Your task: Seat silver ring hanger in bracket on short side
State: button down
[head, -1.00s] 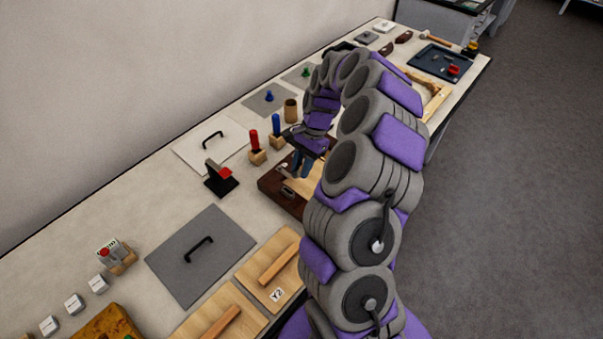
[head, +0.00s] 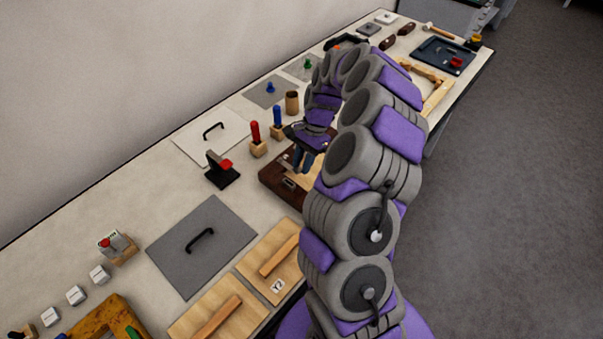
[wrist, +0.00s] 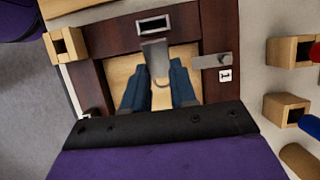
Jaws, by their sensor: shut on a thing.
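My gripper (wrist: 160,88) has blue fingers and is shut on the silver ring hanger (wrist: 155,52). The hanger's flat grey plate sticks out beyond the fingertips; its ring part, between the fingers, is hard to make out. A silver-rimmed rectangular bracket (wrist: 154,24) sits on a short side of the dark wooden frame (wrist: 197,88). The plate's end is just below the bracket in the wrist view; I cannot tell whether they touch. In the head view, my gripper (head: 303,160) is over the frame (head: 272,181), partly hidden by my arm.
Another silver fitting (wrist: 212,61) and a small label are on the frame's right side in the wrist view. A wooden block (wrist: 65,46) is at the left. Red (head: 255,132) and blue (head: 277,122) handled tools stand in wooden blocks behind the frame. A black stand (head: 220,172) is nearby.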

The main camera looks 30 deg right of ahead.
aim_at(300, 181)
jog(key=shift+f, duration=2.2)
jog(key=shift+f, duration=0.1)
jog(key=shift+f, duration=0.1)
jog(key=c, duration=0.9)
grip_release()
jog(key=shift+f+b, duration=0.1)
jog(key=shift+b, duration=0.3)
jog(key=a+p+v, duration=0.1)
jog(key=p+v, duration=0.3)
jog(key=v, duration=1.3)
jog(key=shift+d+r, duration=0.2)
jog(key=shift+r, duration=0.3)
